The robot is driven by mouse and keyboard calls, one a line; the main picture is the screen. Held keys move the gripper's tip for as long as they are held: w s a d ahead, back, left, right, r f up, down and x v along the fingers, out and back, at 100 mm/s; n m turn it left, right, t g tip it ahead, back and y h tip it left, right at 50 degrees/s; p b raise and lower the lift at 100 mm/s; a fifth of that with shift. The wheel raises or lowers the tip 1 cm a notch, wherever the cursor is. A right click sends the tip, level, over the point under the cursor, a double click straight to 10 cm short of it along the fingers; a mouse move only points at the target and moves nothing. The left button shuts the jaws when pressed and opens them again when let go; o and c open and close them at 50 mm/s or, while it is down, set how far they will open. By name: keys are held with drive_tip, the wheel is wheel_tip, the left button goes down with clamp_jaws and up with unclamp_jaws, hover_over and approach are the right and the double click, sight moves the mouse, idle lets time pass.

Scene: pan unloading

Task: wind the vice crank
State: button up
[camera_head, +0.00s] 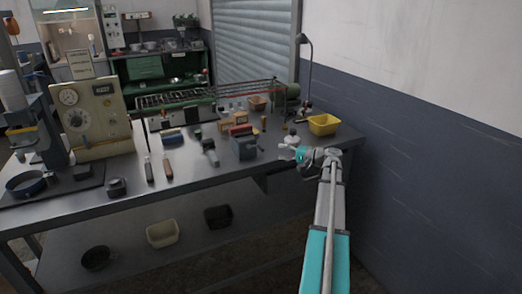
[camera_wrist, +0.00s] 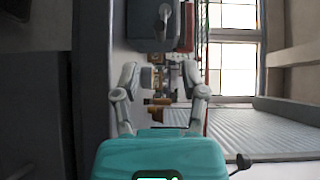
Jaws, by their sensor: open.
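The vice (camera_head: 243,146) is a dark grey block with red on top, standing near the front edge of the workbench. In the wrist view, the vice (camera_wrist: 145,22) fills the top middle. A small pale metal part on its face looks like the crank (camera_wrist: 164,14); it is too small to make out in the head view. My gripper (camera_head: 288,153) is to the right of the vice, apart from it, at the bench's front edge. In the wrist view, the fingers of my gripper (camera_wrist: 160,76) are spread with nothing held between them.
A yellow bin (camera_head: 323,125) and a desk lamp (camera_head: 308,70) stand at the bench's right end, by the wall. Hand tools (camera_head: 167,168) lie left of the vice. Small wooden items (camera_head: 235,124) sit behind it. Bins (camera_head: 162,234) stand on the lower shelf.

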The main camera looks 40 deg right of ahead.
sight(261, 147)
drive_tip(key=x, duration=0.9)
clamp_jaws()
